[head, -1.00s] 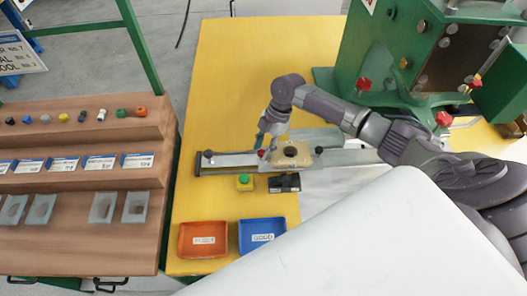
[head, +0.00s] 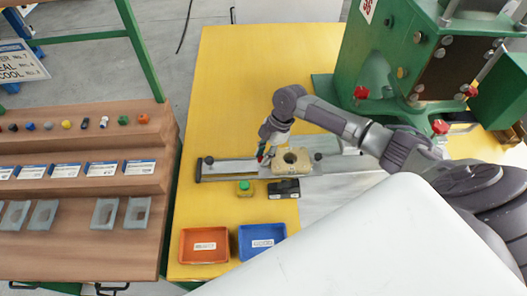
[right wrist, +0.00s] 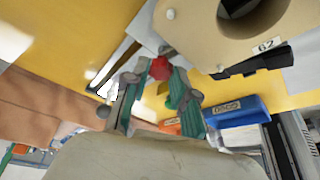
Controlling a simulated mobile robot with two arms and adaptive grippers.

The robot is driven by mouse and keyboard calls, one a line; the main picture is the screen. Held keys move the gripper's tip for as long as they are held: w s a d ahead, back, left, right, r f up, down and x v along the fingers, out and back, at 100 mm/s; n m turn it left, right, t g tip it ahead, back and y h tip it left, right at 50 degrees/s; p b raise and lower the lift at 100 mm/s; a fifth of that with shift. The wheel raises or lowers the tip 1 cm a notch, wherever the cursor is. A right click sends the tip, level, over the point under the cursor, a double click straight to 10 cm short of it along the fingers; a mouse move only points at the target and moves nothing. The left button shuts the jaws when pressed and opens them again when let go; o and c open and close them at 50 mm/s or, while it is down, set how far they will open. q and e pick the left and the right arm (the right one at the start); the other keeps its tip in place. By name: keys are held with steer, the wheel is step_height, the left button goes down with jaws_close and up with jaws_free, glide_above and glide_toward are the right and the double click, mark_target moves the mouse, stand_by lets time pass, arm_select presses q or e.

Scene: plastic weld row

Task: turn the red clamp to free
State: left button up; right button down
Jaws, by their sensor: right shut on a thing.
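The red clamp (right wrist: 160,68) shows in the right wrist view as a small red knob between the fingertips of my right gripper (right wrist: 158,76). The gripper is shut on it. In the head view the right gripper (head: 264,153) reaches down to the left side of the tan block (head: 276,169), which has a round hole and sits on the grey rail fixture (head: 230,168). There the fingers mostly hide the clamp, and its turn angle cannot be told. The tan block (right wrist: 195,45) also shows close beside the fingers in the right wrist view. My left gripper is out of view.
A green button on a yellow box (head: 245,188) and a black device (head: 284,188) stand in front of the rail. An orange tray (head: 204,258) and a blue tray (head: 260,229) lie nearer. A green machine (head: 372,60) stands at right. The yellow table behind is clear.

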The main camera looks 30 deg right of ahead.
steer(key=m+t+h+p, duration=0.1)
steer(key=m+p, duration=0.3)
steer(key=m+t+p, duration=0.1)
steer(key=m+p, duration=0.4)
steer(key=m+t+h+p, duration=0.1)
steer(key=m+t+p, duration=0.1)
steer(key=m+p, duration=0.2)
steer(key=shift+s+a+r+h+p, duration=0.2)
steer(key=shift+s+a+h+p, duration=0.1)
steer(key=shift+s, duration=0.1)
steer(key=shift+f+m+h+p, duration=0.2)
steer(key=shift+m+h+p, duration=0.4)
steer(key=shift+m+p, duration=0.95)
steer(key=shift+m, duration=0.35)
steer(key=c, duration=1.2)
jaws_free()
